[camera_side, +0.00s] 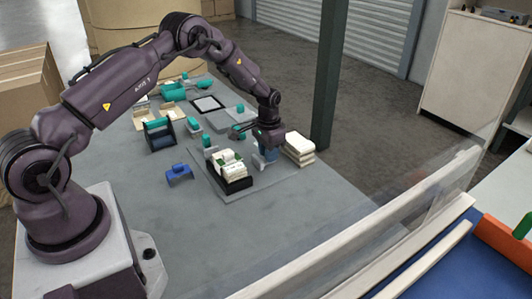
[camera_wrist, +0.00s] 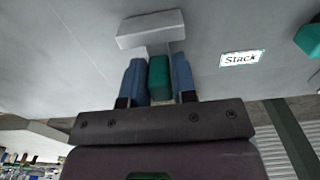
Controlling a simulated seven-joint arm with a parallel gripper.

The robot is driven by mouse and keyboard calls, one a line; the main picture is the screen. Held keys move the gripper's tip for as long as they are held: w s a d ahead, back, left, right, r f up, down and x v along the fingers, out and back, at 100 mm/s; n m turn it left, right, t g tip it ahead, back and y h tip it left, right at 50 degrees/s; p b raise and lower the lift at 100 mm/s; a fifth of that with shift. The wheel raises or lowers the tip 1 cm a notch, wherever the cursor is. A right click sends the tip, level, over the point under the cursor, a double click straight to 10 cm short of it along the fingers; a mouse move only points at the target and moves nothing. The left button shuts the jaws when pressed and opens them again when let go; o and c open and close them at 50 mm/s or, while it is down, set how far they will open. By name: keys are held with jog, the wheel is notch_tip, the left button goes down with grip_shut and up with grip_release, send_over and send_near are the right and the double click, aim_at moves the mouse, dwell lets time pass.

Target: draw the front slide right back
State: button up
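My gripper (camera_wrist: 158,75) points down at the work plate, its two blue fingers on either side of a green grip (camera_wrist: 159,80). In the wrist view the fingers appear to touch both sides of the grip. A pale grey block (camera_wrist: 151,28) lies just beyond the fingertips; whether it and the grip are one slide, I cannot tell. In the side view my gripper (camera_side: 265,153) is low over the right part of the grey plate (camera_side: 225,192), and the grip between the fingers is hidden.
A black tray (camera_side: 236,187) with pale packs stands left of my gripper, and a green-topped part (camera_side: 207,141) behind it. A white stack (camera_side: 299,148) is close on the right. A "Stack" label (camera_wrist: 241,59) lies nearby. A dark green post (camera_side: 329,75) stands beyond.

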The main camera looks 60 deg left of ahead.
jog(key=o, duration=0.3)
notch_tip(320, 180, up, 13)
dwell(0.5)
jog(key=s+d+r+t, duration=0.2)
jog(key=s+d+r, duration=0.3)
jog(key=s, duration=0.4)
jog(key=s+d+r+t, duration=0.1)
jog(key=s+d+r, duration=0.4)
jog(key=s+r, duration=0.3)
jog(key=s+d+r+t, duration=0.2)
jog(key=s+d+r, duration=0.4)
jog(key=s, duration=0.5)
jog(key=shift+s+r+t, duration=0.3)
jog(key=shift+s+r, duration=0.05)
jog(key=shift+r, duration=0.1)
